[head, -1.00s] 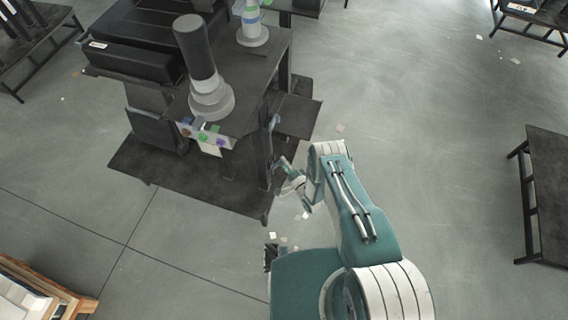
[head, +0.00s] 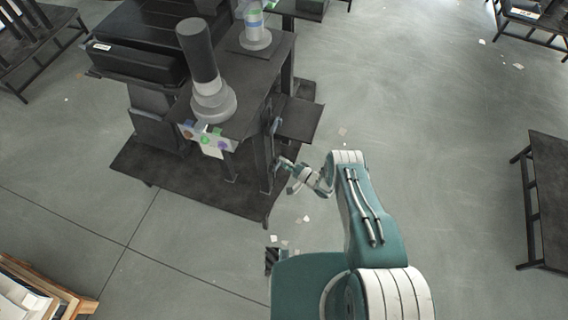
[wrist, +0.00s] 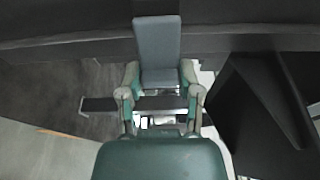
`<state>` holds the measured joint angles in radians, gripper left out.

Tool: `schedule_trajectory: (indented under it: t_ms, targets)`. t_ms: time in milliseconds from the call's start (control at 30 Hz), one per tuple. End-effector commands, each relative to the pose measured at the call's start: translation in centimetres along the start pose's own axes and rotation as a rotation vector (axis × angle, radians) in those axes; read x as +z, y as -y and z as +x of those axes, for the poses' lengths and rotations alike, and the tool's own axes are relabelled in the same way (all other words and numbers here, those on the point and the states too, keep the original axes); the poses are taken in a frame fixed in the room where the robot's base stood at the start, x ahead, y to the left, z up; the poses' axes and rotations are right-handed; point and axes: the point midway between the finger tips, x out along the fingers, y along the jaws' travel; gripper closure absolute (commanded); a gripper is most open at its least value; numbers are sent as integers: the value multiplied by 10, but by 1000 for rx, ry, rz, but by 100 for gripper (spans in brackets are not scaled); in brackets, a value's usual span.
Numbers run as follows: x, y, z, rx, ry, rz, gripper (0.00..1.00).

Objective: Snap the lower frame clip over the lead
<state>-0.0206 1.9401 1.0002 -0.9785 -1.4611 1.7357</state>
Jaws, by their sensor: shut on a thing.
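My gripper (head: 284,165) is at the right side of the dark workstation frame (head: 264,165), close against its front upright. In the wrist view my gripper (wrist: 160,78) has its two teal and grey fingers closed on the lower end of a flat grey piece, which looks like the frame clip (wrist: 158,45). The piece stands upright between the fingertips, and its upper end overlaps a dark frame beam. A dark bar (wrist: 100,104) runs crosswise behind the fingers. I cannot make out the lead. In the head view the clip is too small to tell from the gripper.
A grey column (head: 198,55) with a round base stands on the workstation top. A dark side shelf (head: 299,120) juts out above my gripper. A black angular part (wrist: 260,105) is close on the right in the wrist view. Paper scraps lie on the open floor at right.

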Motion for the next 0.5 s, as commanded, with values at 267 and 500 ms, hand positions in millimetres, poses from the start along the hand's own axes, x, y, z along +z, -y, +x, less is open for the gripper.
schedule_trajectory:
  t_ms: [267, 500]
  targets:
    - [6, -7, -4, 15, 14, 10, 100]
    - [5, -6, -3, 13, 13, 9, 20]
